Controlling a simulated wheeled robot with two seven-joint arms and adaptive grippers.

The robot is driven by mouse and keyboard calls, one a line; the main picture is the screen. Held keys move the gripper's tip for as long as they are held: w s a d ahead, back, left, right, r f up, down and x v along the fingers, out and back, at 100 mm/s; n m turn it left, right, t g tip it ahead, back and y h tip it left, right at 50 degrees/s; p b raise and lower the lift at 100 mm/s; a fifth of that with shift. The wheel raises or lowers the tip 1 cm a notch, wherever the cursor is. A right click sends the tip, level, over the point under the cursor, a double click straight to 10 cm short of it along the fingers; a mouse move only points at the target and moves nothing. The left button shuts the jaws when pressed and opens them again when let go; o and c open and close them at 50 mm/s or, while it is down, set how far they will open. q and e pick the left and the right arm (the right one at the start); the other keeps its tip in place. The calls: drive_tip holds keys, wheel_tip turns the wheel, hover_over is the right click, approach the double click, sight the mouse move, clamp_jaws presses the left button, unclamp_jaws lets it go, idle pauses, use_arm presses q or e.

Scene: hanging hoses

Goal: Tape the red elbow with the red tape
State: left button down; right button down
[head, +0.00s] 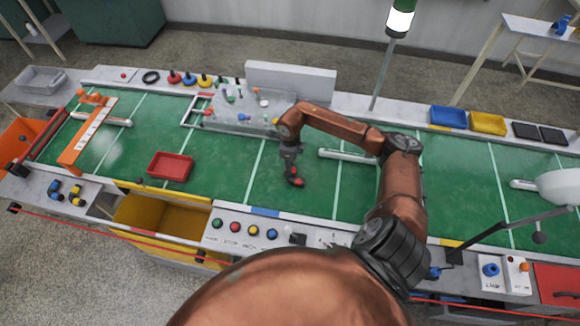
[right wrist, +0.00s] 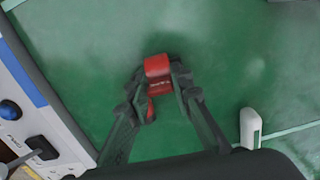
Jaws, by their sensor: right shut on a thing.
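My right gripper (head: 292,174) points down over the green belt, right of the clear panel. Its fingers (right wrist: 160,88) are shut on a small rounded red piece with faint dark marks (right wrist: 157,70), which also shows in the head view (head: 296,182). It could be the red tape, but I cannot tell for sure. The clear panel (head: 246,122) carries small coloured fittings, with a red one (head: 208,112) at its left side; it may be the red elbow, but it is too small to tell. My left gripper is not in view.
A red tray (head: 170,166) lies on the green belt (head: 225,188). An orange arch (head: 88,137) spans the belt at left. Coloured knobbed items (head: 190,79) stand on the back ledge. A yellow bin (head: 160,215) and a button panel (head: 245,231) are in front.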

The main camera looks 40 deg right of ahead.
drive_tip(key=shift+s+a+f+b, duration=0.1)
drive_tip(key=shift+s+f+b, duration=0.15)
drive_tip(key=shift+f, duration=0.35)
drive_tip(key=shift+s+f+b, duration=0.15)
drive_tip(key=shift+s+f, duration=0.1)
drive_tip(key=shift+f, duration=0.3)
drive_tip(key=c, duration=2)
unclamp_jaws()
drive_tip(key=o, duration=0.3)
drive_tip(key=shift+w+f, duration=0.3)
drive_tip(key=shift+o, duration=0.2)
drive_tip(key=shift+r, duration=0.1)
drive_tip(key=shift+s+r, duration=0.1)
drive_tip(key=shift+r, duration=0.05)
drive_tip(key=shift+d+r, duration=0.15)
drive_tip(key=shift+d, duration=0.05)
wheel_tip(320, 180, up, 12)
drive_tip(key=shift+w, duration=0.2)
